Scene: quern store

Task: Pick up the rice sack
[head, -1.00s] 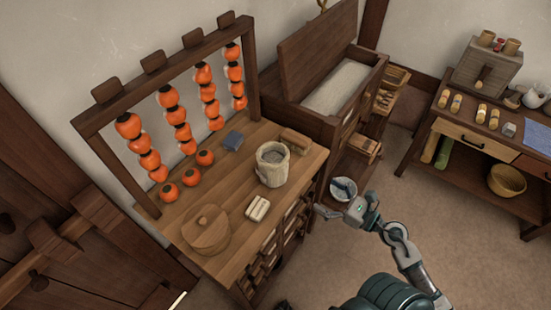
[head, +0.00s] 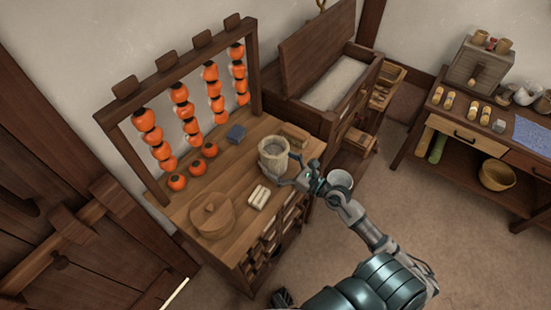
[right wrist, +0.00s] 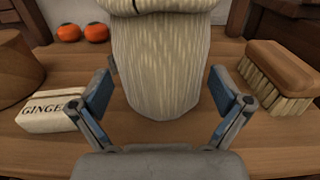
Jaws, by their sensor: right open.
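The rice sack (head: 273,158) is a pale, woven, upright sack with an open top, standing on the wooden bench near its right side. In the right wrist view the sack (right wrist: 158,60) fills the middle, and its top runs out of the frame. My right gripper (head: 286,170) is at the sack's near right side, low over the bench. In the right wrist view its open fingers (right wrist: 161,92) point toward the sack, one to each side of its lower part, with visible gaps. It holds nothing.
A white ginger packet (head: 259,197) lies left of the gripper and a brush (right wrist: 282,72) lies to the right. A rack (head: 171,62) of hanging persimmons stands behind.

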